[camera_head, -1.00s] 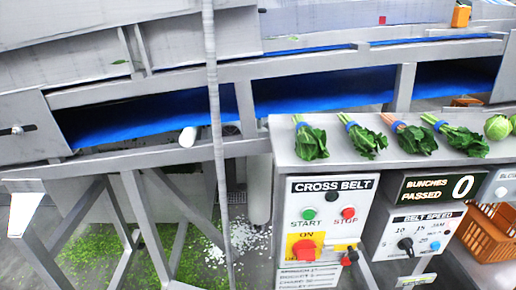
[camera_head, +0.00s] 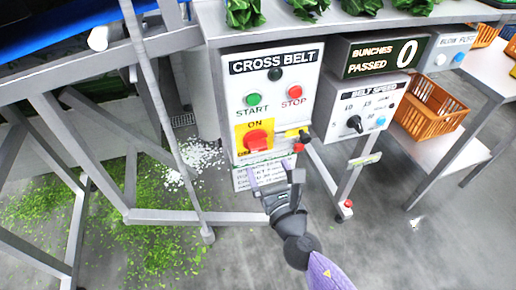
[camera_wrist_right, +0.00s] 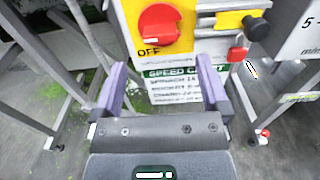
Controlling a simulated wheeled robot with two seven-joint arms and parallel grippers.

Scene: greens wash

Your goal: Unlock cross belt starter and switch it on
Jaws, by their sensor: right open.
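The white CROSS BELT starter box (camera_head: 272,100) hangs below the grey counter, with a green START button (camera_head: 253,99), a red STOP button (camera_head: 295,92) and a dark lamp (camera_head: 275,74). Its red rotary switch (camera_head: 257,140) sits on a yellow plate; in the right wrist view the red switch (camera_wrist_right: 159,25) has its white mark at the lower edge, by OFF. Right of it are a bolt with a black knob (camera_wrist_right: 256,28) and a red piece, likely a padlock (camera_wrist_right: 238,52). My right gripper (camera_head: 271,174) is open and empty, just below the switch, apart from it. My left gripper is out of view.
A BELT SPEED box (camera_head: 365,108) and a BUNCHES PASSED display (camera_head: 382,54) reading 0 are to the right. An orange crate (camera_head: 430,108) stands on a side table. Grey frame legs (camera_head: 165,217) stand left over scattered greens. The front floor is clear.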

